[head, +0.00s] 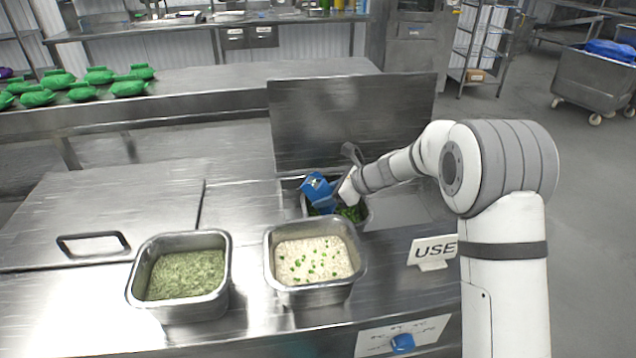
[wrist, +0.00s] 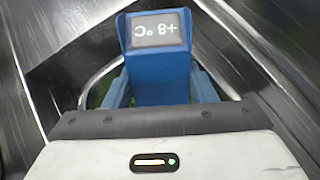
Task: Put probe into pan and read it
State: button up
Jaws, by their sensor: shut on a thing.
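The probe is a blue handheld thermometer (head: 318,188) in my gripper, above the pan with green contents behind the rice pan. In the wrist view the blue probe (wrist: 160,60) fills the middle, and its display, upside down, reads +8 °C. My gripper (wrist: 158,98) is shut on the probe's body. The pan (head: 364,221) is sunk in the counter opening, mostly hidden by the rice pan and my arm. The probe's tip is hidden, so I cannot tell how deep it sits in the green contents.
A rice pan with green bits (head: 314,290) and a pan of green herbs (head: 178,308) stand at the front. A raised steel lid (head: 350,115) is behind the opening. A "USE" sign (head: 433,252) stands at right. Green bags (head: 130,88) lie at back left.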

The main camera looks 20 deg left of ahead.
notch_tip(320, 180, up, 12)
jog(key=p, duration=0.9)
jog(key=shift+r+p, duration=0.15)
jog(key=shift+p, duration=0.15)
